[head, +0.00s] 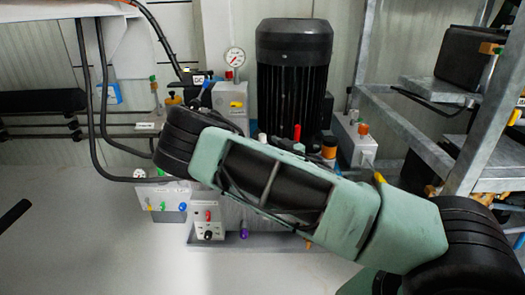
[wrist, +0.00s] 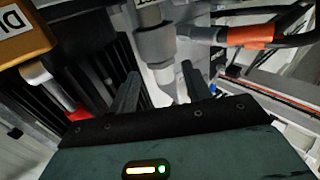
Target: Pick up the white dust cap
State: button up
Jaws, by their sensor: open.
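In the wrist view my gripper (wrist: 160,74) is open, with one dark finger on each side. A grey cylindrical fitting (wrist: 155,45) stands just beyond the fingertips, with a small white piece (wrist: 165,76) at its lower end, seen between the fingers. This white piece may be the white dust cap; I cannot tell for sure. Nothing is seen clasped by the fingers. In the head view my arm crosses the pump unit, and my gripper and the white piece are not visible.
A black motor (head: 293,75) and a pressure gauge (head: 235,58) stand behind my arm. A metal frame (head: 440,135) is at right. In the wrist view, a red-tipped part (wrist: 76,111) is left of the fingers and an orange-banded hose (wrist: 250,36) is upper right.

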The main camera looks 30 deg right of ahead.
jog(key=w+b, duration=0.2)
jog(key=w, duration=0.1)
jog(key=w+b, duration=0.1)
jog(key=shift+w+a+f+b, duration=0.15)
jog(key=shift+w+f+b, duration=0.1)
jog(key=shift+f+b, duration=0.05)
jog(key=shift+w+r, duration=0.15)
jog(key=shift+w, duration=0.25)
grip_shut()
jog(key=shift+r, duration=0.1)
